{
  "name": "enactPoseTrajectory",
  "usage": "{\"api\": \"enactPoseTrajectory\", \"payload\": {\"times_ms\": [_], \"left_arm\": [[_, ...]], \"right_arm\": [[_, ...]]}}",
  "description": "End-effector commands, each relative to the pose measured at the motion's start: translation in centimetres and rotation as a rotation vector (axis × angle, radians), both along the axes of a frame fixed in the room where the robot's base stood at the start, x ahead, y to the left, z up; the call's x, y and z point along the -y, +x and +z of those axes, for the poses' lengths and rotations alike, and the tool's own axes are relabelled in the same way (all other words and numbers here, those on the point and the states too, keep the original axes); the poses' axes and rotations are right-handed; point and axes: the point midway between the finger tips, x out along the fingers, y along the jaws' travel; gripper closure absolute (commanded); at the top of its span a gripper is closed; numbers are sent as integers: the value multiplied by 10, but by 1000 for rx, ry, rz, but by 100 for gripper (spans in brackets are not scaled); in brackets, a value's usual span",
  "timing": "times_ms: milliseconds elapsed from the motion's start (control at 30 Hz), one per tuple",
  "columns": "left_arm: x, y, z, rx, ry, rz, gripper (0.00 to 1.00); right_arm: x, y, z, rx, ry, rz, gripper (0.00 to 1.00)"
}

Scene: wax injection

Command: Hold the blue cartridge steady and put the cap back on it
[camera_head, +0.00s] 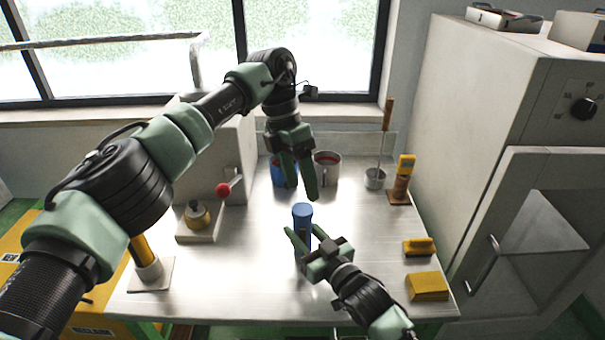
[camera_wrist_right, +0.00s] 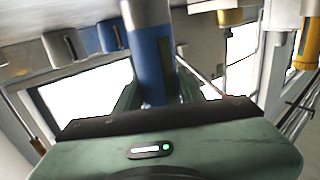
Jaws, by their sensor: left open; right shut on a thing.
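The blue cartridge (camera_head: 302,214) stands upright near the middle of the metal table. My right gripper (camera_head: 305,239) is shut on its body from the front.
Behind my left gripper stand a blue mug (camera_head: 279,175) and a pale mug with red contents (camera_head: 328,170). A ladle (camera_head: 375,179) and a yellow-topped tool (camera_head: 402,180) stand right. Yellow blocks (camera_head: 428,288) lie front right. A red-knobbed lever (camera_head: 223,190) is left.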

Motion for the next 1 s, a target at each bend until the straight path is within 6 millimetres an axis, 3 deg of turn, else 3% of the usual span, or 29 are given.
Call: {"api": "enactPoseTrajectory", "payload": {"times_ms": [500,1000], "left_arm": [[3,-2,9,-128,225,1033,36],[4,-3,17,-196,315,2055,36]], "right_arm": [[0,0,1,1,1,0,100],[0,0,1,1,1,0,100]]}}
